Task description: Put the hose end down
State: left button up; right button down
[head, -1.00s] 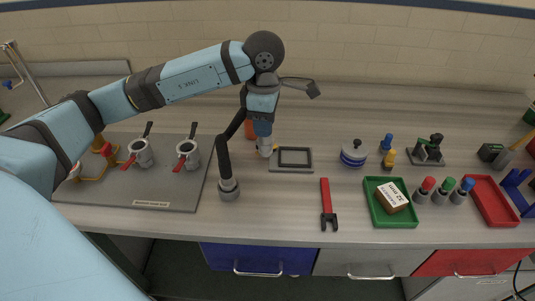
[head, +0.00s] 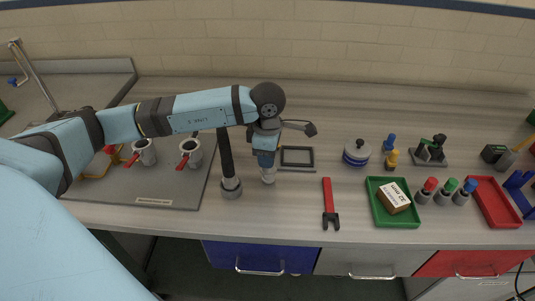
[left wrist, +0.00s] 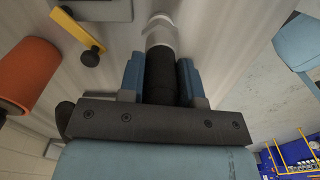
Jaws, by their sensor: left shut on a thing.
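The hose is black and rises from a grey round base (head: 231,189) on the bench, passing behind my left arm. Its pale grey hose end (head: 268,176) points down below my left gripper (head: 265,160). In the left wrist view the two blue fingers of my left gripper (left wrist: 160,82) are shut on the black part of the hose end, with the pale tip (left wrist: 160,32) beyond them. The tip is close to the bench top; I cannot tell whether it touches. My right gripper is not in view.
A grey square frame (head: 297,148) lies just right of the hose end. A red wrench (head: 328,200) and a green tray (head: 399,221) lie farther right. A grey plate (head: 150,187) with valves is left. An orange cylinder (left wrist: 25,75) shows in the left wrist view.

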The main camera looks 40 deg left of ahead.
pick_arm(q)
jog(key=shift+f, duration=0.2)
jog(key=o, duration=1)
jog(key=shift+r, duration=0.1)
jog(key=shift+r, duration=0.6)
notch_tip(320, 180, up, 11)
jog(key=shift+r, duration=0.1)
jog(key=shift+s, duration=0.1)
